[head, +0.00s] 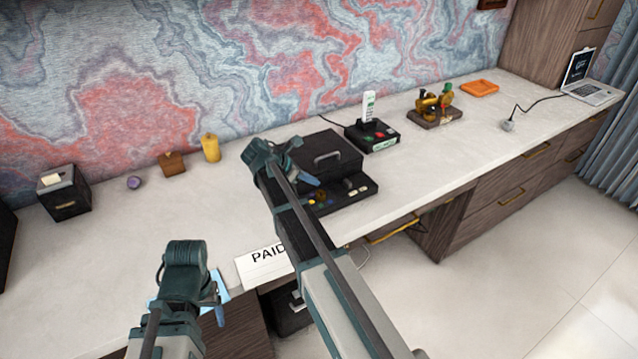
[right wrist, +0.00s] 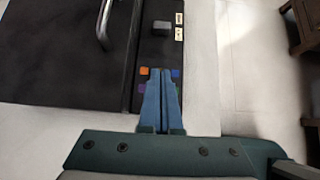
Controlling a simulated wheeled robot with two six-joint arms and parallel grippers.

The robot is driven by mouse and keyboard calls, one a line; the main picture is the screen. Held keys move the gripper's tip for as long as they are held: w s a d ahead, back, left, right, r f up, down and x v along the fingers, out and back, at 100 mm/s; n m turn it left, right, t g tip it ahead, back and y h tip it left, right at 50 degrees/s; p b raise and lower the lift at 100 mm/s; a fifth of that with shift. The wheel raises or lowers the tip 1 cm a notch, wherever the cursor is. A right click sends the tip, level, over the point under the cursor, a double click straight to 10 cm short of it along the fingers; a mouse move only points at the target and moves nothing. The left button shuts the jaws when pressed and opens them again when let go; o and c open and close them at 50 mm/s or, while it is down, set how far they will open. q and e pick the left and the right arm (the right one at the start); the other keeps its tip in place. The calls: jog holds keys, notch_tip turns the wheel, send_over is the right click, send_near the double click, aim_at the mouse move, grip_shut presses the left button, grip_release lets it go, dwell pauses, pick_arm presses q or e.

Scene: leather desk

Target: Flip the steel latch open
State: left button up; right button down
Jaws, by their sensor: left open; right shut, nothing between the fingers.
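A black box with a steel handle (head: 328,157) stands on the desk, with a low black panel (head: 335,200) along its front. In the right wrist view the handle (right wrist: 104,28) is at the upper left, and a small grey block (right wrist: 161,28) sits on the panel beside pale labels. I cannot tell whether this block is the steel latch. My right gripper (head: 308,181) is shut and empty over the panel; its blue fingertips (right wrist: 161,71) are close to small coloured squares. Whether they touch the panel is unclear. My left gripper (head: 217,312) is open near the desk's front edge.
A black device with a white handset (head: 370,107), a brass figure (head: 434,104), an orange tray (head: 480,88) and a laptop (head: 592,93) stand right. A yellow candle (head: 211,148) stands left. The left desktop is mostly clear.

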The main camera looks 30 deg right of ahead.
aim_at(345, 187)
jog(key=b+x, duration=0.5)
jog(key=x, duration=0.4)
jog(key=shift+a+f+b, duration=0.1)
jog(key=shift+a+b, duration=0.1)
jog(key=shift+b, duration=0.1)
jog(key=shift+w+d+r+p, duration=0.1)
jog(key=shift+d+r+p, duration=0.1)
jog(key=shift+d, duration=0.4)
jog(key=shift+w+d+r+p, duration=0.1)
jog(key=shift+d+r+p, duration=0.05)
jog(key=shift+d, duration=1.15)
jog(key=d, duration=0.4)
jog(key=shift+w+d, duration=0.2)
jog(key=shift+d, duration=0.15)
jog(key=shift+a, duration=0.1)
